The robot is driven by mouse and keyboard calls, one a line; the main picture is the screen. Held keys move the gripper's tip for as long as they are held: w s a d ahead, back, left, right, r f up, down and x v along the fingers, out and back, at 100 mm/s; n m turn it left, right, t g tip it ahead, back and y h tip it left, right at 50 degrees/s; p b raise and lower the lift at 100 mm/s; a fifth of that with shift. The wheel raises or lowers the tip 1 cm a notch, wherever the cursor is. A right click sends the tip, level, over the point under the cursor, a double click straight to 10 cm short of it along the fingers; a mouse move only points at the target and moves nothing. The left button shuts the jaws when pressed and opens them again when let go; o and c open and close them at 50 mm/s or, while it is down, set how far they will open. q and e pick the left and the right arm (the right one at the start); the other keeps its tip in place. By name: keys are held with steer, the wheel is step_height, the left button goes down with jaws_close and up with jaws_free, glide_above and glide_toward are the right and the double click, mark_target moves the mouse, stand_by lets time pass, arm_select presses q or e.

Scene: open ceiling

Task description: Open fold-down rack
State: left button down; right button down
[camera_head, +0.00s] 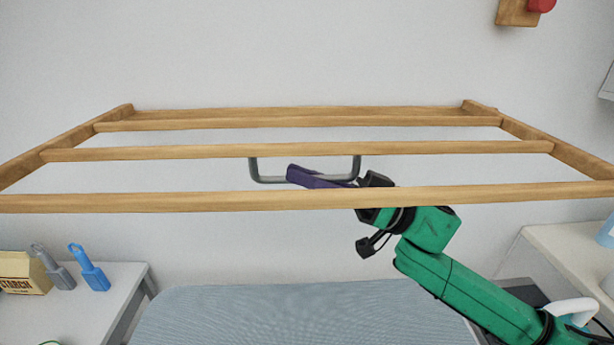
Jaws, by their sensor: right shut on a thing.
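The fold-down rack (200,153) is a wooden frame with several bars, standing out from the wall at about a flat angle across the view. A grey metal U-shaped handle (254,172) hangs below one of its middle bars. My right gripper (300,177), with purple fingers on a green arm, reaches in from the lower right, behind the front bar. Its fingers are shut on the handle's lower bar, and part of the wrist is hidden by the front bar. My left gripper is not in view.
A grey-blue padded surface (280,315) lies below the rack. A white table (110,300) at left holds a starch box (22,274), a grey brush-like item (55,268) and a blue one (90,268). A white counter (565,245) stands at right. A wooden wall peg (515,12) is at upper right.

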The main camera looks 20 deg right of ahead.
stand_by(0.9)
steer(key=shift+r+p, duration=0.45)
steer(key=shift+p, duration=0.2)
steer(key=shift+s+f, duration=0.1)
steer(key=shift+f, duration=0.05)
steer(key=c, duration=0.9)
jaws_free()
